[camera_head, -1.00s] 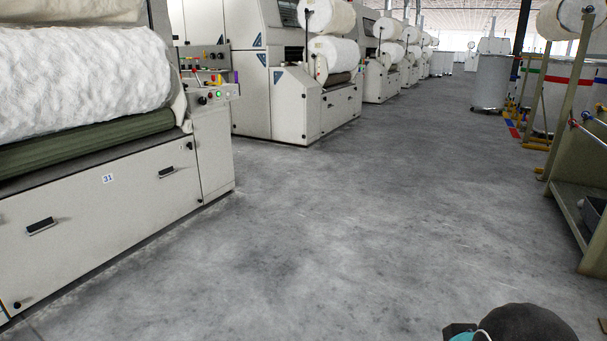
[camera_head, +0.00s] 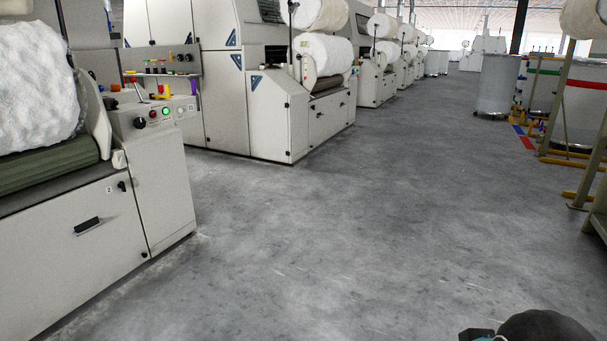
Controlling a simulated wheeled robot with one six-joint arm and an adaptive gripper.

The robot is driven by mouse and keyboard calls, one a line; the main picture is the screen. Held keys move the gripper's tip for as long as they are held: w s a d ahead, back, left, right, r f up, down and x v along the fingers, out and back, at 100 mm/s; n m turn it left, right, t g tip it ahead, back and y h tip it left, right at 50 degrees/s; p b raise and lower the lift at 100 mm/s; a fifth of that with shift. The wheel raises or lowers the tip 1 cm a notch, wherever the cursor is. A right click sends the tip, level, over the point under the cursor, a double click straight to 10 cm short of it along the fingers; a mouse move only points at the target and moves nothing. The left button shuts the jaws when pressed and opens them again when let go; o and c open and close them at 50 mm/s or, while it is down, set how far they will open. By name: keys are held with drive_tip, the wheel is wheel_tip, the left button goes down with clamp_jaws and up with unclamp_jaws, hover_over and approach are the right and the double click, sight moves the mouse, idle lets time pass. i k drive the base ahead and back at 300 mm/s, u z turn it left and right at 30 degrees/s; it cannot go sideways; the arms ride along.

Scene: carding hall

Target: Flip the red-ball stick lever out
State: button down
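A thin stick with a small red top (camera_head: 130,74) stands at the left, on the near end of the closest carding machine's control panel (camera_head: 150,115). It looks like the red-ball stick lever, and it leans to one side. It is small, so its exact position is hard to tell. My gripper is not in view. Only a dark rounded part of my arm with a teal piece shows at the bottom right, far from the panel.
The nearest machine (camera_head: 75,235) with its white fleece roll (camera_head: 35,85) fills the left side. More carding machines (camera_head: 275,115) line the aisle behind it. A grey can (camera_head: 497,85) and yellow-footed frames stand at the right. The grey floor (camera_head: 330,240) between is clear.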

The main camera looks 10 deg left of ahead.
sight(132, 80)
drive_tip(key=i, duration=3.9)
drive_tip(key=u, duration=0.25)
drive_tip(key=i, duration=2)
drive_tip(key=u, duration=0.85)
drive_tip(key=i, duration=1.45)
drive_tip(key=u, duration=1.95)
drive_tip(key=i, duration=1.45)
drive_tip(key=u, duration=0.65)
